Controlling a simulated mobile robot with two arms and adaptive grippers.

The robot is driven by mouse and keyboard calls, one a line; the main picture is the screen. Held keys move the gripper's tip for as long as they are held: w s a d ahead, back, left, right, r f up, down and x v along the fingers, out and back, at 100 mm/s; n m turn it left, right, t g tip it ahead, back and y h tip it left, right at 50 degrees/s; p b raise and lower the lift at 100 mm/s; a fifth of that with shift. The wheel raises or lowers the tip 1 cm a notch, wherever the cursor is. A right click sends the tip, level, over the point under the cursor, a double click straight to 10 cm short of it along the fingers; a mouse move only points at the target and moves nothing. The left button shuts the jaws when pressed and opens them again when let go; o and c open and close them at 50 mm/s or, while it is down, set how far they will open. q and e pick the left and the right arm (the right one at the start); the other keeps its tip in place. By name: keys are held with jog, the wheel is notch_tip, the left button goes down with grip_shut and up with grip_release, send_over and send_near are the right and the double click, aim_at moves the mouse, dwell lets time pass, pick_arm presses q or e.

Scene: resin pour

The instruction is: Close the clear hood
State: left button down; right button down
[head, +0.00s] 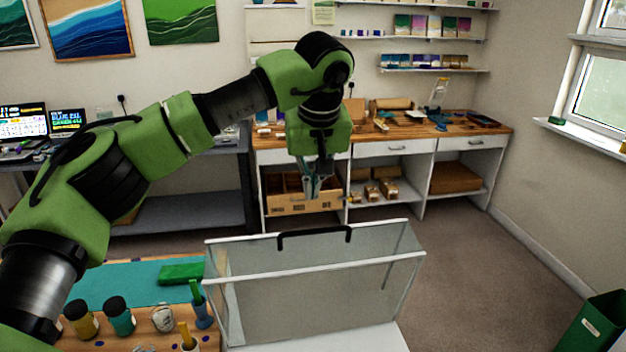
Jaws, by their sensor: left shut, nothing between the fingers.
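The clear hood (320,300) stands at the bottom centre of the head view, a see-through box with white edges. A panel with a black handle (314,236) rises at its far side and looks tilted up, so the top seems open. My left gripper (312,192) hangs above and beyond the handle in the picture, pointing down. It is shut and empty, and appears apart from the handle. My right gripper is not in view.
A workbench (130,285) with a teal mat, paint jars (120,315) and a green block (181,273) lies left of the hood. A wooden-topped cabinet (400,150) stands at the back wall. A green bin (598,325) is at the lower right. The floor between is clear.

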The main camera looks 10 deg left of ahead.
aim_at(313, 243)
pick_arm(q)
jog(key=p+x, duration=0.2)
jog(key=x, duration=0.4)
jog(key=shift+a, duration=0.2)
jog(key=s, duration=0.1)
jog(key=s+d+p, duration=0.1)
jog(key=shift+s+d, duration=0.15)
jog(key=shift+s, duration=0.1)
jog(key=shift+s+d+p, duration=0.2)
jog(key=shift+s+p, duration=0.15)
jog(key=shift+s, duration=0.2)
jog(key=shift+f, duration=0.1)
jog(key=shift+w, duration=0.1)
